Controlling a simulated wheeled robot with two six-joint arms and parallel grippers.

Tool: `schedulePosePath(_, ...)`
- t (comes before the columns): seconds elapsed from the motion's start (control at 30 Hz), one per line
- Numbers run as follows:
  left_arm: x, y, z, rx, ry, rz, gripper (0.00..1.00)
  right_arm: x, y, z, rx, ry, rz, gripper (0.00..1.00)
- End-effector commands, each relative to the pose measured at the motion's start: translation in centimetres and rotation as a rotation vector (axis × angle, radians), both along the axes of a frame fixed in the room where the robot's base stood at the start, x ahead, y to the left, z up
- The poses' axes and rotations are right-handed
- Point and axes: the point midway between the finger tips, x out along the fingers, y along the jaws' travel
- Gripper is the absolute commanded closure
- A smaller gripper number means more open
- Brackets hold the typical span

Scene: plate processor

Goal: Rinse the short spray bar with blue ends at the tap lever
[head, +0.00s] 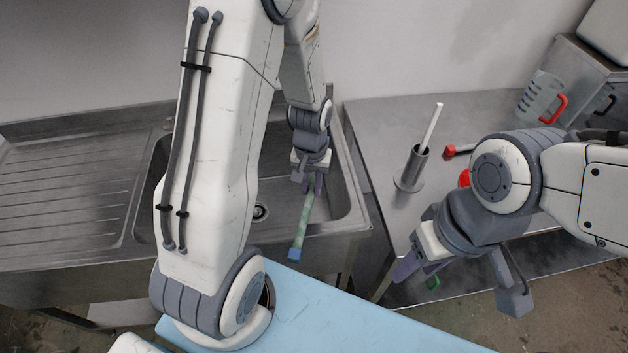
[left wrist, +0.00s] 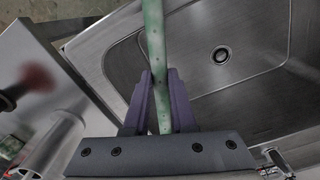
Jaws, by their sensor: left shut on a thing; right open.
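The spray bar (head: 304,220) is a pale green rod with a blue end at its lower tip; its upper end is hidden at the gripper. My left gripper (head: 313,182) is shut on it, holding it tilted over the right part of the sink. In the left wrist view the dotted green bar (left wrist: 154,50) runs between the purple fingers (left wrist: 160,95). A shiny metal fitting (left wrist: 278,162) shows at that view's lower right; I cannot tell whether it is the tap lever. My right gripper (head: 392,278) is open and empty near the right table's front edge.
The steel sink basin (head: 345,190) has a drain (head: 260,211) and a ribbed drainboard (head: 65,190) at left. The right table (head: 375,125) bears a metal cylinder (head: 411,170) with a white rod, a red-ended object (head: 450,152) and a clear jug (head: 541,95). A light blue surface (head: 330,320) lies in front.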

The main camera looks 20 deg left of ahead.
Motion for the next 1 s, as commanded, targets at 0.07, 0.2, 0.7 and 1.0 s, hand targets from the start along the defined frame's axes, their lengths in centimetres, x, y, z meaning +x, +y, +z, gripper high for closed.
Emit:
schedulePosePath(0.07,-0.5,0.1,0.1,0.000,0.005,0.164,1.00,0.0,0.0,1.0,0.000,0.000,0.000,0.50)
schedulePosePath(0.2,-1.1,-0.1,-0.4,0.001,0.005,0.491,1.00,0.0,0.0,2.2,0.000,0.000,-0.001,0.50)
schedulePosePath(0.7,-2.0,0.5,-1.5,0.000,-0.001,1.031,1.00,0.0,0.0,3.2,0.000,0.000,-0.002,0.50)
schedulePosePath(1.0,-1.0,3.1,-2.1,0.001,-0.001,1.032,1.00,0.0,0.0,2.7,0.000,0.000,-0.001,0.50)
